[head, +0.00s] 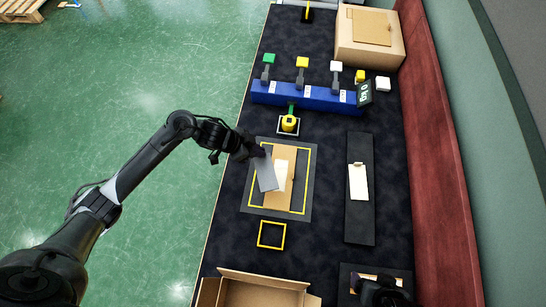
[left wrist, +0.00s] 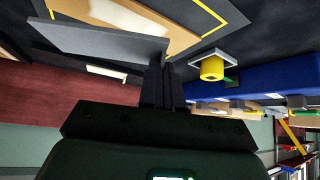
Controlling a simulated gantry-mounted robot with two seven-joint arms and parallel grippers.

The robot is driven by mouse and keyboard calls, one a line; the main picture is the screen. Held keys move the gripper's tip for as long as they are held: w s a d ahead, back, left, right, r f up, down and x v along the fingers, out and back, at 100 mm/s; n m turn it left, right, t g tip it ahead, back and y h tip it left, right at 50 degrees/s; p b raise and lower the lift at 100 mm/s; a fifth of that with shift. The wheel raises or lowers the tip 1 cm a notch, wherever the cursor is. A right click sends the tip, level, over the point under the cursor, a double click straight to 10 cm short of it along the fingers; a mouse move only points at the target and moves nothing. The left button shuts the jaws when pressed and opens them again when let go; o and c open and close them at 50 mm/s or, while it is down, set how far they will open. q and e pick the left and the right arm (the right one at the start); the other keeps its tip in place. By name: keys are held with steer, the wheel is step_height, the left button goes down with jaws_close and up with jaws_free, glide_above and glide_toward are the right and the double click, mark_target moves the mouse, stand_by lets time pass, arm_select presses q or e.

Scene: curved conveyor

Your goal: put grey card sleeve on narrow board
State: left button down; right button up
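The grey card sleeve (head: 266,174) is a flat grey panel, tilted above the yellow-outlined board (head: 246,203) in the head view. My left gripper (head: 258,152) is shut on its upper end. In the left wrist view the fingers (left wrist: 162,90) pinch the edge of the sleeve (left wrist: 105,42). The narrow board (head: 359,228) is a long dark strip to the right, with a cream card piece (head: 358,182) lying on it. A dark shape at the bottom right seems to be my right gripper (head: 382,292); its fingers cannot be made out.
A brown cardboard piece (head: 283,160) and a white piece lie beneath the sleeve. A blue rack (head: 308,96) with coloured blocks and a yellow cylinder (head: 289,123) stand behind. An open carton (head: 257,280) is in front, a closed box (head: 369,40) at the back.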

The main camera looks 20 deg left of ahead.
arm_select(q)
steer(key=w+d+f, duration=0.1)
steer(key=w, duration=0.1)
steer(key=w+d+f+b, duration=0.1)
steer(key=d+f, duration=0.1)
steer(key=shift+w+d, duration=0.2)
steer(key=shift+w, duration=0.15)
steer(key=shift+f+b, duration=0.7)
steer(key=shift+f, duration=1.35)
arm_select(e)
steer(key=shift+a+f, duration=0.15)
steer(key=shift+f, duration=1.25)
arm_select(q)
steer(key=shift+f, duration=0.15)
steer(key=c, duration=1.3)
jaws_free()
steer(key=shift+c, duration=0.2)
